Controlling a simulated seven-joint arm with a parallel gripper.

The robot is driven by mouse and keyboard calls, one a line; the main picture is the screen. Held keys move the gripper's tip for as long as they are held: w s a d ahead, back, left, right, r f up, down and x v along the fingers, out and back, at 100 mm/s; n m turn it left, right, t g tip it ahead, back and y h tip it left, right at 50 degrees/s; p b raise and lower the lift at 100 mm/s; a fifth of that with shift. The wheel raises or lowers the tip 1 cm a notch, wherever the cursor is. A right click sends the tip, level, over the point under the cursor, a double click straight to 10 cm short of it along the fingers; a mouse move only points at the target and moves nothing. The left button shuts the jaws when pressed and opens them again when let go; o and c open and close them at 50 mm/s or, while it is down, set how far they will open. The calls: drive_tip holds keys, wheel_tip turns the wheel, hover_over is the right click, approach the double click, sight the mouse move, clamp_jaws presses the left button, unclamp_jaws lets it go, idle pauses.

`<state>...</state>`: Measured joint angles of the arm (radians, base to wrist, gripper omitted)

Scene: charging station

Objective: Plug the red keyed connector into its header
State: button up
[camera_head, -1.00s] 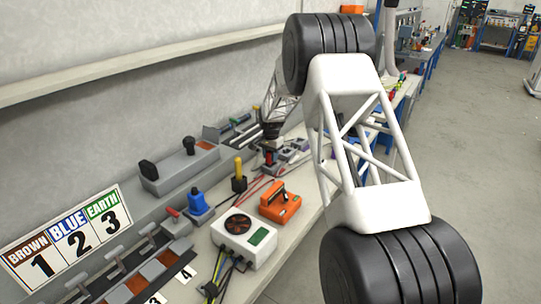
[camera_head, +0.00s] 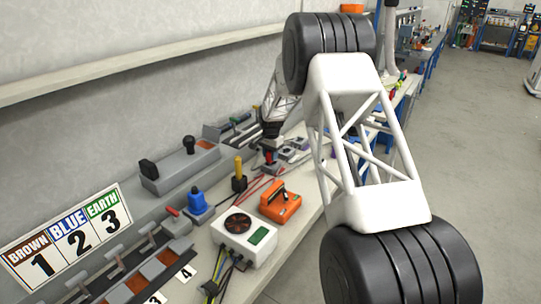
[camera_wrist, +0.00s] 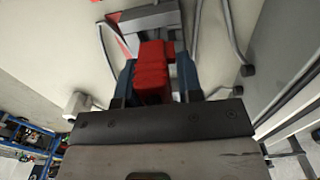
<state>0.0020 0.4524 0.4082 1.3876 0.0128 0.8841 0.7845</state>
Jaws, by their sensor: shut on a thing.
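The red keyed connector (camera_wrist: 153,72) is held between the two dark blue fingers of my gripper (camera_wrist: 156,84) in the wrist view. The fingers press on it from both sides. In the head view my gripper (camera_head: 271,142) is small and far along the bench, with the red connector (camera_head: 269,157) just below it. A grey block (camera_wrist: 152,22) with a red patch on its left lies just beyond the connector's far end and looks like the header. I cannot tell whether the connector touches it, as its far end hides the contact.
Grey cables (camera_wrist: 208,40) run beside the fingers. In the head view a white fan box (camera_head: 244,236), an orange unit (camera_head: 281,203), a yellow-topped plug (camera_head: 239,175) and a blue plug (camera_head: 196,201) stand nearer. Small grey blocks (camera_head: 290,152) sit right of the connector.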

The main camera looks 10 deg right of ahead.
drive_tip(key=shift+f, duration=1.2)
idle(0.7)
drive_tip(key=o, duration=1)
drive_tip(key=shift+r, duration=3.9)
drive_tip(key=shift+s, duration=0.1)
